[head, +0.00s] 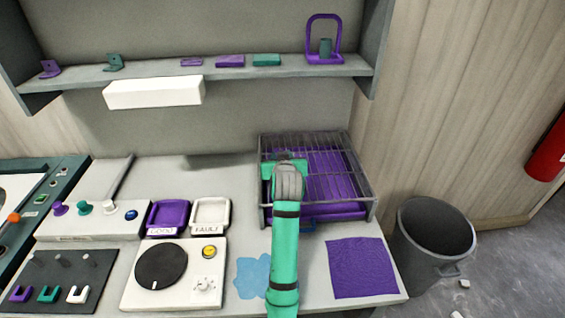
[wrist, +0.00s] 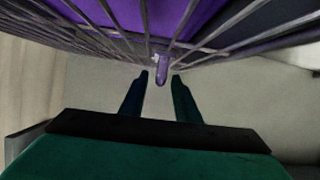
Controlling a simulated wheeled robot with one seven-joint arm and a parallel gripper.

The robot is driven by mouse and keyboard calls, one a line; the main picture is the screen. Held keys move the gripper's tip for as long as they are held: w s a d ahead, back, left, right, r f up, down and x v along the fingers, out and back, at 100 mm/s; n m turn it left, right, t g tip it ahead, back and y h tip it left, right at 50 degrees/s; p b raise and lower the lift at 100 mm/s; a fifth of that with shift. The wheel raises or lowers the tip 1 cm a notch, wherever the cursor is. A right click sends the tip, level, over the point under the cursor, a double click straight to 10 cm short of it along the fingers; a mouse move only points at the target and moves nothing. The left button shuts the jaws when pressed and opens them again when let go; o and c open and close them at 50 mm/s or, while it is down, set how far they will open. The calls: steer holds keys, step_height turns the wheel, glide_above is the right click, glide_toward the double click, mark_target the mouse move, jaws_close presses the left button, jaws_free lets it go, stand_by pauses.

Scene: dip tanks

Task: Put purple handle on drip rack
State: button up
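The drip rack (head: 361,187), a grey wire grid over a purple tray, stands at the back right of the counter. My gripper (wrist: 160,75) is over the rack in the head view, where my arm hides its fingers. In the wrist view its two dark fingers are apart. A small purple piece (wrist: 162,70), likely the purple handle, shows between and just past the fingertips, with gaps on both sides. It is close to the rack's bars (wrist: 110,40); I cannot tell if it rests on them. The head view does not show this piece clearly.
A shelf (head: 200,75) with purple and green parts hangs above the counter. Purple (head: 169,215) and white (head: 211,215) trays and a turntable unit (head: 161,267) stand left of my arm. A purple cloth (head: 358,268) lies at front right; a bin (head: 432,240) stands beyond the counter.

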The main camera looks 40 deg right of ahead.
steer(key=v, duration=1.1)
